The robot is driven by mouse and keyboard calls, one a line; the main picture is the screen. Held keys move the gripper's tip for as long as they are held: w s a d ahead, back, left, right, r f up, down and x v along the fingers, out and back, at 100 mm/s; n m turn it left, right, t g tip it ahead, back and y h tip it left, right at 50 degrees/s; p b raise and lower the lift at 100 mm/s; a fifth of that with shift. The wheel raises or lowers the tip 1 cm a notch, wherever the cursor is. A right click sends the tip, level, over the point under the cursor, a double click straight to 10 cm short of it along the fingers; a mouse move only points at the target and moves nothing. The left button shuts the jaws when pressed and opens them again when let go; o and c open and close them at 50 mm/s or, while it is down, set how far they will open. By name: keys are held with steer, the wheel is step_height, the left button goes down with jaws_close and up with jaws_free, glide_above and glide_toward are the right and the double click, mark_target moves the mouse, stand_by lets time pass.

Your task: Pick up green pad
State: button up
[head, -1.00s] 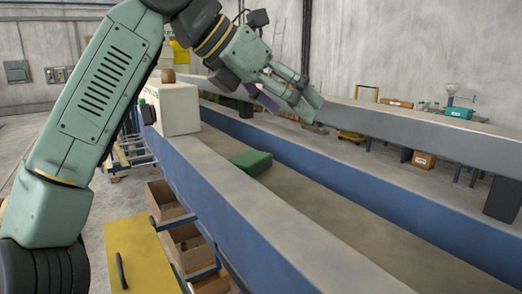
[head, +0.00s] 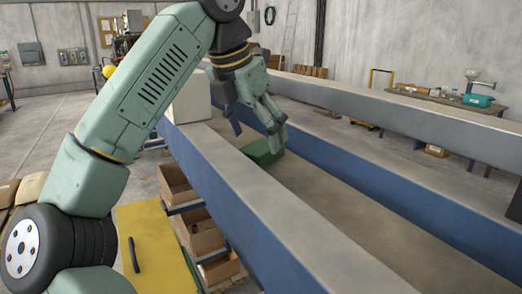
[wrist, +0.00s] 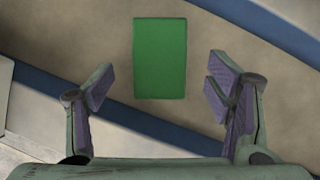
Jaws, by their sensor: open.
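The green pad (head: 262,151) is a green block lying on the conveyor bed between two blue-sided rails. In the head view my gripper (head: 258,130) is above it and hides part of it. In the wrist view the green pad (wrist: 160,58) appears as an upright rectangle, midway between my open fingers and slightly beyond their tips. My gripper (wrist: 160,88) is open and empty, with its purple-lined fingers spread to either side of the pad. The fingers do not appear to touch the pad.
A near rail (head: 245,190) and a far rail (head: 400,112) border the bed (head: 370,205). A pale box (head: 190,98) stands on the near rail behind my gripper. The bed to the right of the pad is clear. Brown bins (head: 200,232) sit below the near rail.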

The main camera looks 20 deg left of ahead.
mark_target(260, 147)
steer(key=shift+x, duration=1.6)
steer(key=shift+c, duration=0.2)
steer(key=c, duration=1.2)
steer(key=shift+r, duration=0.15)
step_height(260, 147, up, 10)
steer(key=shift+f, duration=0.1)
